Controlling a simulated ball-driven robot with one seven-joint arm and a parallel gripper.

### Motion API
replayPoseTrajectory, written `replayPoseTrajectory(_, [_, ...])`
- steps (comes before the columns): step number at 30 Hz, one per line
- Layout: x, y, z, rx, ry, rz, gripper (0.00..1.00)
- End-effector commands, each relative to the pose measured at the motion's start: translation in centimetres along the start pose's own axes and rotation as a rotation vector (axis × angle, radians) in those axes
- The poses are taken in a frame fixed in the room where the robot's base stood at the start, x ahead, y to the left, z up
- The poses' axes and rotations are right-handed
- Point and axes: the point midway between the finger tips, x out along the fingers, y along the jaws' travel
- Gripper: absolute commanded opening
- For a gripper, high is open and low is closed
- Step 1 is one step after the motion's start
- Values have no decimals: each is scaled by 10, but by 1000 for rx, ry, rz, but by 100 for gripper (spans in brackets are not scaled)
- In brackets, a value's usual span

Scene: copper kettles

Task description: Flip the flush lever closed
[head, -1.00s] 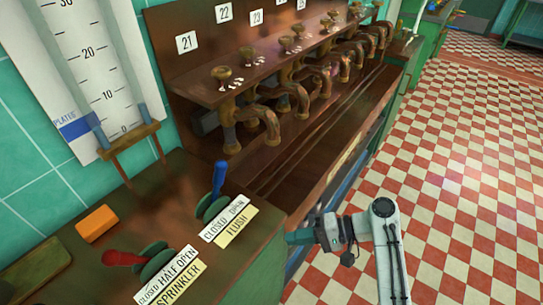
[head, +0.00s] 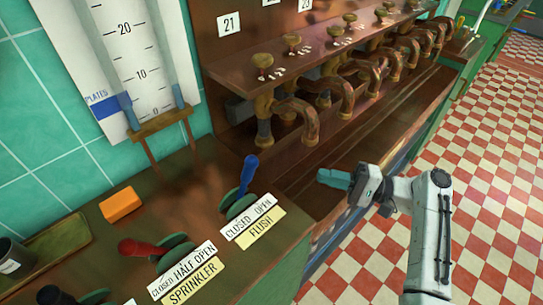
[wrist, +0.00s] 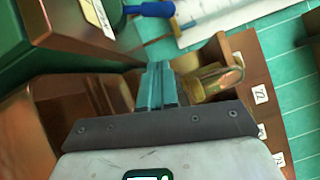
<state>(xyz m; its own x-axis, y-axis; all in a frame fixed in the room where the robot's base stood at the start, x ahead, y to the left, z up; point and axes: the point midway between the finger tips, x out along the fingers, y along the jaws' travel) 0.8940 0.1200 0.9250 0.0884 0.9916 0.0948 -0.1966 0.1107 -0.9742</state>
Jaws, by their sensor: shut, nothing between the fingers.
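The flush lever (head: 250,170) has a blue handle on a round green base, on the brown counter above the plates reading "CLOSED OPEN" and "FLUSH" (head: 261,224). Its handle stands up and leans slightly right, towards the OPEN side. In the wrist view the blue handle (wrist: 152,9) shows at the top edge, beyond the fingertips. My gripper (head: 322,175) is right of the lever, over the copper trough, clearly apart from it. Its teal fingers (wrist: 158,66) are together and empty, and point left towards the lever.
The red sprinkler lever (head: 142,247) stands left of and nearer than the flush lever. An orange block (head: 120,204) lies on the counter. Copper taps and bent pipes (head: 300,115) line the shelf behind the trough. Checkered floor (head: 485,180) is open at the right.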

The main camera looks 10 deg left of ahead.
Motion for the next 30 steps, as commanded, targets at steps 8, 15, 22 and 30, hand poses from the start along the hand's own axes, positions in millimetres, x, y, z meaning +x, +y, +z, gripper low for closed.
replayPoseTrajectory(8, [2,-14,-4,10,-14,-48,0])
replayPoseTrajectory(15, [4,-14,-4,9,-14,-46,0])
replayPoseTrajectory(22, [30,-16,-3,9,-17,-45,0])
replayPoseTrajectory(30, [84,-20,-2,9,-18,-44,0])
